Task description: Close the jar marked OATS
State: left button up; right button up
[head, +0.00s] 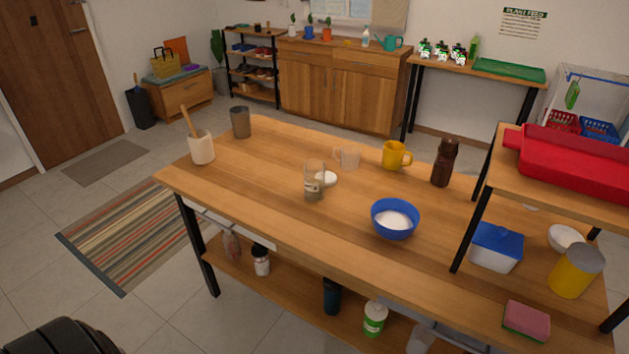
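A clear glass jar (314,186) with a small pale label stands upright near the middle of the wooden table (255,190). Its top looks open. The label is too small to read, so I cannot tell if it says OATS. A round white piece (328,179), which looks like a lid, lies on the table close beside the jar on its right. I cannot tell whether they touch. Neither of my grippers shows in the head view.
Behind the jar stand a clear cup (348,158), a yellow mug (394,156) and a dark brown bottle (444,163). A blue bowl (394,220) with white contents is at right front. A utensil crock (201,148) and grey canister (240,123) stand left. The table's left front is clear.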

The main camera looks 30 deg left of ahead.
aim_at(314, 181)
jog(key=j+z, duration=0.25)
jog(key=z, duration=0.25)
jog(key=k+j+z, duration=0.1)
jog(key=j+z, duration=0.15)
jog(key=z, duration=0.25)
jog(key=k+j+z, duration=0.2)
jog(key=k+j, duration=0.15)
jog(key=j, duration=0.3)
jog(key=k+j+z, duration=0.2)
jog(key=k+j, duration=0.15)
jog(key=j, duration=0.3)
jog(key=k+j+z, duration=0.2)
jog(key=k+j, duration=0.55)
jog(key=j, duration=0.15)
jog(key=k+j, duration=0.3)
jog(key=j, duration=0.1)
